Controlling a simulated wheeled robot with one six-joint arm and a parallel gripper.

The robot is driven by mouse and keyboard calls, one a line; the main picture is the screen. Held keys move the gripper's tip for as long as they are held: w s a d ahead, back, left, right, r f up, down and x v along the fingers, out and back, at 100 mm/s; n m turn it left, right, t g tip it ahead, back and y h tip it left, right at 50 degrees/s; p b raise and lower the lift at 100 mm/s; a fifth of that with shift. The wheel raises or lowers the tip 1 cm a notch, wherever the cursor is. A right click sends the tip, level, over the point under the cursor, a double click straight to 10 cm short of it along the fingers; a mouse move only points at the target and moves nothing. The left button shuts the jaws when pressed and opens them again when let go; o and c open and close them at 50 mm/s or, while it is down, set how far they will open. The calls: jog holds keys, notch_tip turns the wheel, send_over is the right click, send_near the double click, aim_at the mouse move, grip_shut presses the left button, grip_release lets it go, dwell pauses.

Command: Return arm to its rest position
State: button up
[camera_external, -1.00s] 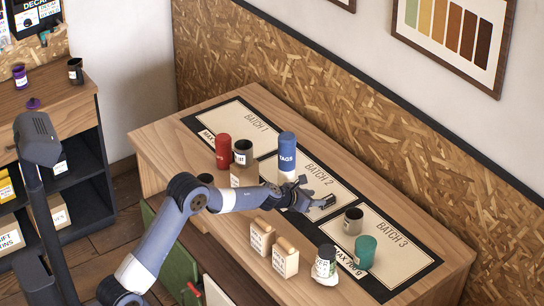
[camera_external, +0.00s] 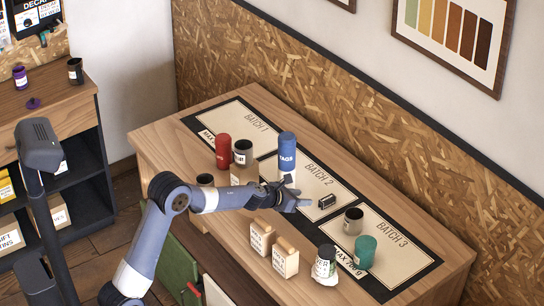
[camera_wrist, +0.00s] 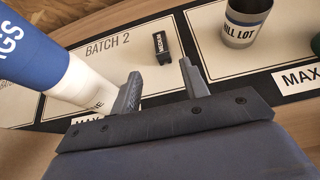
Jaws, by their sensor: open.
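My arm reaches from the lower left over the table (camera_external: 218,260). My gripper (camera_external: 303,204) is open and empty, above the near part of the Batch 2 panel (camera_external: 318,180). In the wrist view its two fingers (camera_wrist: 160,88) stand apart with nothing between them. A small black block labelled "MEDIUM" (camera_external: 326,201) lies on the Batch 2 panel just beyond the fingertips; it also shows in the wrist view (camera_wrist: 162,46), apart from the fingers.
A blue "TAGS" cylinder (camera_external: 287,150) stands close to my gripper. Red (camera_external: 223,151) and dark (camera_external: 243,150) canisters stand left.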

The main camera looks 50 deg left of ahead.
jog(key=p, duration=0.4)
send_near(327, 198)
jog(key=x, duration=0.5)
jog(key=shift+d+r, duration=0.1)
jog(key=shift+r, duration=0.1)
jog(key=p+x, duration=0.2)
jog(key=shift+w+f, duration=0.2)
jog(key=shift+w, duration=0.1)
jog(key=shift+w+f, duration=0.2)
jog(key=shift+w, duration=0.05)
jog(key=shift+f, duration=0.25)
jog(key=shift+r, duration=0.1)
